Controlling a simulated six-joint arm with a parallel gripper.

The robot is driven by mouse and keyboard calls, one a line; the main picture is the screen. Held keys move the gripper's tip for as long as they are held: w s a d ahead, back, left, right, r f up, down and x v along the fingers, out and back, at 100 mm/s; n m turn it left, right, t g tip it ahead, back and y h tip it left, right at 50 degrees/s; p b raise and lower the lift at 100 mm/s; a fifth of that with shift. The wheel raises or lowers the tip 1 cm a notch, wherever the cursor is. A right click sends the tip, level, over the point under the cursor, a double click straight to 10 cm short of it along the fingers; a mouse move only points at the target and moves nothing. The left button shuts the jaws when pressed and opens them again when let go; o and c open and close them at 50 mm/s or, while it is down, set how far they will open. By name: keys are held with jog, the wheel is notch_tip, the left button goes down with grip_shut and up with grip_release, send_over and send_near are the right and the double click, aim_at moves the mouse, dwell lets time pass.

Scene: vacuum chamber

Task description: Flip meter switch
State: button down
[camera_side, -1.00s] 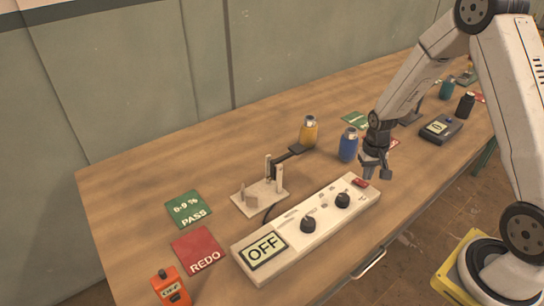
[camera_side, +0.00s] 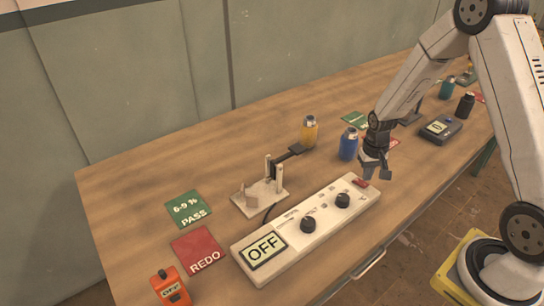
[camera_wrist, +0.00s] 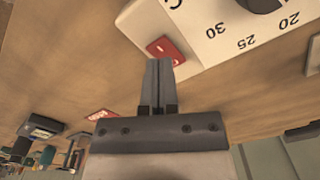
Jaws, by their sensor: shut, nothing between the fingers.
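The meter (camera_side: 307,228) is a long white box on the table, with two black knobs on top and a display (camera_side: 263,249) reading OFF at its left end. Its red switch (camera_side: 361,183) is at the right end. In the wrist view the red switch (camera_wrist: 164,48) lies at the meter's corner (camera_wrist: 205,30), just past my fingertips. My gripper (camera_side: 375,174) is shut and empty, pointing down beside the switch. The wrist view shows its two fingers (camera_wrist: 160,62) pressed together. I cannot tell whether the fingertips touch the switch.
A blue bottle (camera_side: 348,144) stands close behind my gripper, and a yellow bottle (camera_side: 309,130) farther left. A small stand (camera_side: 259,197) is behind the meter. Green PASS (camera_side: 188,209) and red REDO (camera_side: 199,249) cards lie left, with an orange device (camera_side: 170,287) in front.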

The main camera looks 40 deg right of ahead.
aim_at(364, 185)
jog(key=shift+f, duration=1.1)
dwell(1.1)
jog(key=shift+r, duration=3.5)
jog(key=shift+a+r, duration=0.1)
jog(key=shift+a, duration=0.05)
jog(key=s+a+r+n+t, duration=0.1)
jog(key=s+a+r+n, duration=0.2)
jog(key=a, duration=0.4)
jog(key=s+a+r+n+t, duration=0.1)
jog(key=s+a+r+n, duration=0.2)
jog(key=a, duration=0.4)
jog(key=s+r, duration=0.1)
jog(key=s, duration=0.1)
jog(key=shift+s+r+t, duration=0.15)
jog(key=shift+s+t, duration=0.15)
